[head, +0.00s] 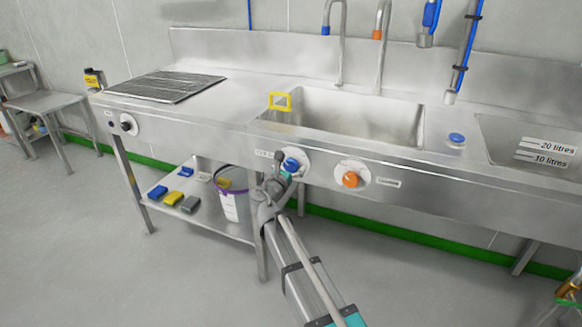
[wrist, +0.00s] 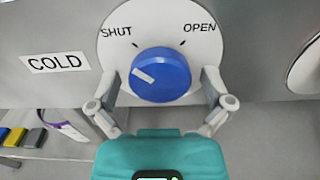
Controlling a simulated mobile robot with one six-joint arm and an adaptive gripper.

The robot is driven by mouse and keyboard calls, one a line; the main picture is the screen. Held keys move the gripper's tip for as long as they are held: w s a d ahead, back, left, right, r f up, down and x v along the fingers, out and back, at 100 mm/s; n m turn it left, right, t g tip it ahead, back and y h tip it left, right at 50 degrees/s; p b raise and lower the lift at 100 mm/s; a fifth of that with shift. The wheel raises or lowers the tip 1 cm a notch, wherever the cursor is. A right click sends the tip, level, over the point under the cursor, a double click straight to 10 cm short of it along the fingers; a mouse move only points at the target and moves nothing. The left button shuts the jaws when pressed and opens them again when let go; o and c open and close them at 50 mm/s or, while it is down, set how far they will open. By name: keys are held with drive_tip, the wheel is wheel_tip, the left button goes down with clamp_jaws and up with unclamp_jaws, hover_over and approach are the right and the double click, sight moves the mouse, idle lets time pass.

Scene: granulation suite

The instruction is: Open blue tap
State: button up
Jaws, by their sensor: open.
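The blue tap is a round knob (wrist: 162,76) on a white dial plate (wrist: 205,27) marked SHUT at left and OPEN at right, with a COLD label beside it. The white line on the knob points to the left, toward the SHUT side. The knob (head: 291,164) also shows on the sink's front panel in the head view, partly hidden by my arm. My gripper (wrist: 160,98) is open, with one finger at each lower side of the knob. I cannot tell whether the fingers touch it.
An orange knob (head: 351,180) is on the same panel to the right. A black knob (head: 128,125) is at far left. A lower shelf (head: 215,222) holds a bucket (head: 231,200) and several coloured blocks. The floor in front is clear.

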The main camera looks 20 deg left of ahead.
drive_tip(key=c, duration=1.1)
drive_tip(key=shift+m, duration=0.4)
drive_tip(key=m, duration=0.3)
drive_tip(key=shift+w, duration=0.1)
drive_tip(key=m, duration=0.5)
drive_tip(key=shift+a, duration=0.1)
drive_tip(key=m, duration=0.4)
drive_tip(key=shift+r, duration=0.1)
drive_tip(key=m, duration=0.5)
